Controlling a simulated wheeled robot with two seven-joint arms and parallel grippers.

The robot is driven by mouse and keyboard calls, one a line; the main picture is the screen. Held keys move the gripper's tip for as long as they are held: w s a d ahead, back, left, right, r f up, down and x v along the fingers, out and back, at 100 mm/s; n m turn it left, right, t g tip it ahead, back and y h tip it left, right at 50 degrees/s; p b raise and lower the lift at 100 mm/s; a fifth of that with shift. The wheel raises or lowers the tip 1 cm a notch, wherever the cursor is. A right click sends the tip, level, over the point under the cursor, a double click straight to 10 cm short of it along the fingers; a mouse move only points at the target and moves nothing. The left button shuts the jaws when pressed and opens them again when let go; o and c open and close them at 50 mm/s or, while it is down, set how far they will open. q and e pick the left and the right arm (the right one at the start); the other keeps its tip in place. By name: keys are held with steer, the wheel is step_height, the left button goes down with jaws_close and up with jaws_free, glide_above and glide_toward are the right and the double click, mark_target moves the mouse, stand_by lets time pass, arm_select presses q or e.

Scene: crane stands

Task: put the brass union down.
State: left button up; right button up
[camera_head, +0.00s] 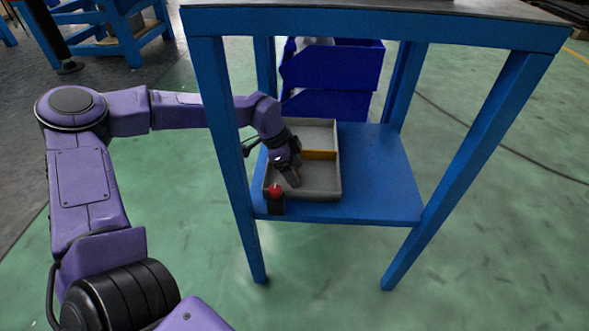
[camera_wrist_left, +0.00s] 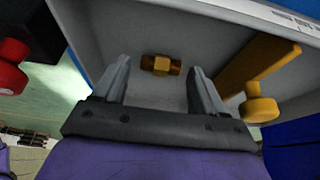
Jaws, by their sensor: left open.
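The brass union (camera_wrist_left: 161,64) lies on the floor of a grey tray, seen in the left wrist view between and just beyond my fingertips. I cannot make it out in the head view, where my gripper covers that area. My left gripper (camera_head: 293,180) reaches down into the near part of the tray (camera_head: 322,193). In the wrist view the left gripper (camera_wrist_left: 158,76) has its two fingers spread wide, with a gap on each side of the union. My right gripper is in neither view.
A yellow divider (camera_head: 320,155) crosses the tray; its round knob (camera_wrist_left: 260,108) is right of my fingers. A red-topped black device (camera_head: 275,198) stands at the tray's near left corner. Blue bins (camera_head: 330,75) stand behind. Blue stand legs (camera_head: 222,130) surround the shelf (camera_head: 385,175), whose right side is clear.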

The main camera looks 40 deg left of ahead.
arm_select(q)
steer(key=p+v, duration=0.5)
steer(key=v, duration=0.7)
steer(key=shift+s+r, duration=0.1)
